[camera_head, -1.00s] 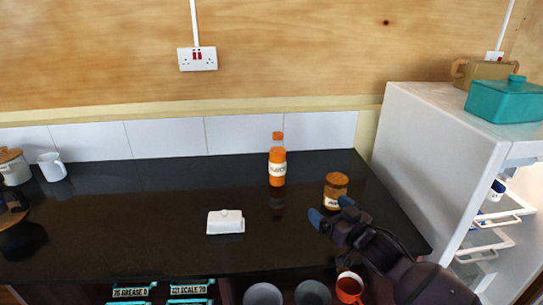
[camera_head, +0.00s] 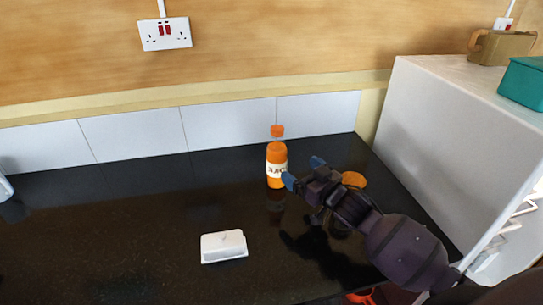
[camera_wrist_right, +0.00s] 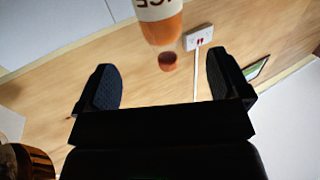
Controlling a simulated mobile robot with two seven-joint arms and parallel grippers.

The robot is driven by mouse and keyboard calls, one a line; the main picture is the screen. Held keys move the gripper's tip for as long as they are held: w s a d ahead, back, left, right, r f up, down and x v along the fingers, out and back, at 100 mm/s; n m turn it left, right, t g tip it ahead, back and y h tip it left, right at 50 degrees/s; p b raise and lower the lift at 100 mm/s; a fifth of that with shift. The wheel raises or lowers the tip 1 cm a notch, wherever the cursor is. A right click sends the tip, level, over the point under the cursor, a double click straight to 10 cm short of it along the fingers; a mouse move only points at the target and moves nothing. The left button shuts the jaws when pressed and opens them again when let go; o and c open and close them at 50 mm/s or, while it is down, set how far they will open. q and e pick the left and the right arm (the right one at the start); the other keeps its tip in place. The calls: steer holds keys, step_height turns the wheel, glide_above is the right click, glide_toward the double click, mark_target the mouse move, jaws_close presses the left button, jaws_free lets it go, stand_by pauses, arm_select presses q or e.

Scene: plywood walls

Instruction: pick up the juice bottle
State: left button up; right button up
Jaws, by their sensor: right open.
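The juice bottle (camera_head: 277,158) is orange with a white label and an orange cap. It stands upright on the black worktop near the tiled wall. My right gripper (camera_head: 304,173) is open just to the right of the bottle, its blue fingertips pointing toward it. In the right wrist view the bottle (camera_wrist_right: 160,22) appears upside down beyond and between the two open fingers (camera_wrist_right: 163,85), and nothing is held. Whether a finger touches the bottle cannot be told. My left gripper is not in view.
A jar with an orange lid (camera_head: 353,179) stands behind my right gripper, partly hidden. A white butter dish (camera_head: 223,246) sits in front of the bottle on the worktop (camera_head: 120,230). A white fridge (camera_head: 430,130) bounds the right side. The left worktop is mostly clear.

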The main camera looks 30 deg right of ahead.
mark_target(284, 157)
steer(key=shift+w+a+r, duration=0.1)
steer(key=shift+w+a, duration=0.25)
steer(key=shift+w, duration=1.4)
steer(key=shift+w+a+f, duration=0.1)
steer(key=shift+w+a, duration=0.2)
steer(key=shift+w, duration=1.4)
steer(key=shift+w+a+r, duration=0.1)
steer(key=shift+w+a, duration=0.25)
steer(key=shift+w, duration=1.4)
steer(key=shift+r, duration=0.1)
steer(key=c, duration=1.3)
